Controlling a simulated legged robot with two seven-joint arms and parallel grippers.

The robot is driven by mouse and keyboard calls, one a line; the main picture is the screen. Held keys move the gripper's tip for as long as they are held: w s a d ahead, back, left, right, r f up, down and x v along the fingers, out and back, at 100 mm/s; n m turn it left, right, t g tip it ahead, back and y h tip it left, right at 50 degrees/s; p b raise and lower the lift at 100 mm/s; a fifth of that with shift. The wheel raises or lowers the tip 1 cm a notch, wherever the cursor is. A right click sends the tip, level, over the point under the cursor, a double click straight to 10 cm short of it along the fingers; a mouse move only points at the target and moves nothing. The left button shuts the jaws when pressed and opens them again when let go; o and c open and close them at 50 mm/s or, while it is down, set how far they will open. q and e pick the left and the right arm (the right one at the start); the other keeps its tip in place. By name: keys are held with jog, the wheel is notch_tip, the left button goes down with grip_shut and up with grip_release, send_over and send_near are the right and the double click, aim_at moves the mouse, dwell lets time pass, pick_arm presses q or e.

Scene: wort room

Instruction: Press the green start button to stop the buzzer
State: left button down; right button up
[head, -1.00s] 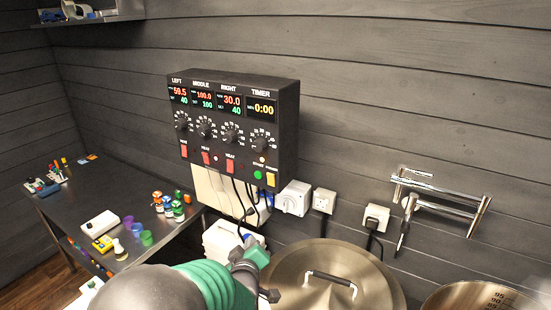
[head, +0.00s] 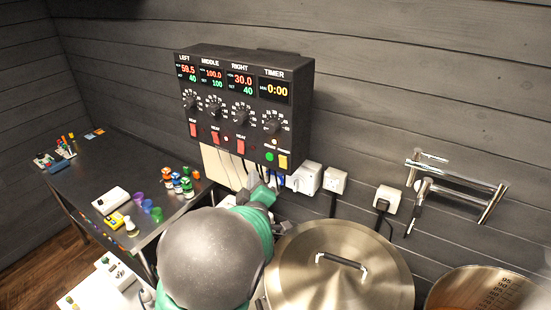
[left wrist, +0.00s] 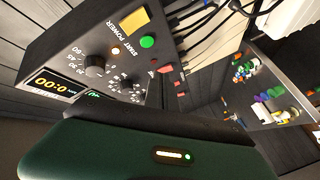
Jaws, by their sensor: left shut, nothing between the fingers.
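The black control box (head: 240,110) hangs on the wall with a row of displays and knobs. The round green start button (head: 269,156) is at its lower right, left of a yellow power switch (head: 283,161). In the left wrist view the green start button (left wrist: 147,41) is unobstructed, beside the yellow switch (left wrist: 134,18). The timer (head: 274,91) reads 0:00. My left gripper (head: 268,183) is just below the box's lower edge, under the button and apart from it. It is shut and empty. My right gripper is not in view.
Cables and wall sockets (head: 336,180) are below and right of the box. A lidded steel kettle (head: 340,280) stands below right, with an open pot (head: 485,290) beyond. A chrome rail (head: 455,185) juts from the wall. A dark table (head: 100,175) with small items is left.

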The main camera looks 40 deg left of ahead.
aim_at(266, 156)
pick_arm(q)
jog(key=w, duration=0.4)
jog(key=w+a, duration=0.1)
jog(key=w, duration=0.1)
jog(key=shift+w, duration=0.35)
jog(key=shift+w+a+f+b, duration=0.2)
jog(key=shift+w+a+b, duration=0.15)
jog(key=shift+a+b, duration=0.25)
jog(key=shift+a+f, duration=0.1)
jog(key=shift+a, duration=0.45)
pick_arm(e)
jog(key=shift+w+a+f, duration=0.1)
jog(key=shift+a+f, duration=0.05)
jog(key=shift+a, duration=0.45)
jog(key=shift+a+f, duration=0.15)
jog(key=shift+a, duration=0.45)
pick_arm(q)
jog(key=shift+w+d, duration=0.2)
jog(key=shift+d, duration=0.1)
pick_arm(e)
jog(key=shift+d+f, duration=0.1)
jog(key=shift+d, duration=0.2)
